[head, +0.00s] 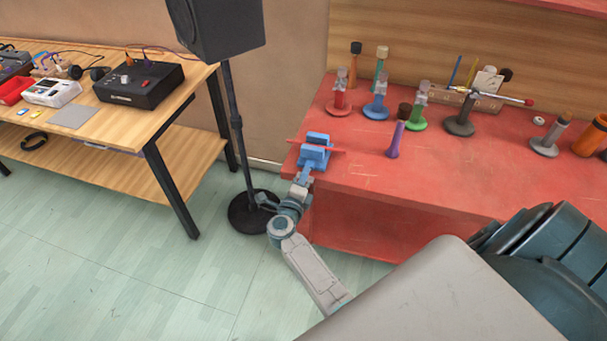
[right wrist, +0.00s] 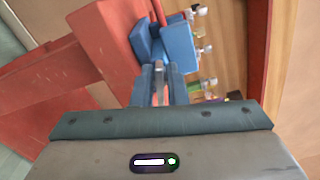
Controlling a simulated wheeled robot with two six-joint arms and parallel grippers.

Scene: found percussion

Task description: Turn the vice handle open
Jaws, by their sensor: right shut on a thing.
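My right gripper (head: 303,180) reaches up to the vice's front side. In the right wrist view, the vice (right wrist: 176,45) lies just beyond the fingertips. My right gripper (right wrist: 158,75) is shut on the vice handle there. The handle is mostly hidden between the fingers, so its angle cannot be told. My left gripper is not in view.
Several coloured stands and a purple handle-like piece (head: 395,140) stand on the bench right of the vice. A black speaker (head: 218,25) on a pole stands left of my right arm. A wooden table (head: 150,120) with electronics is farther left.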

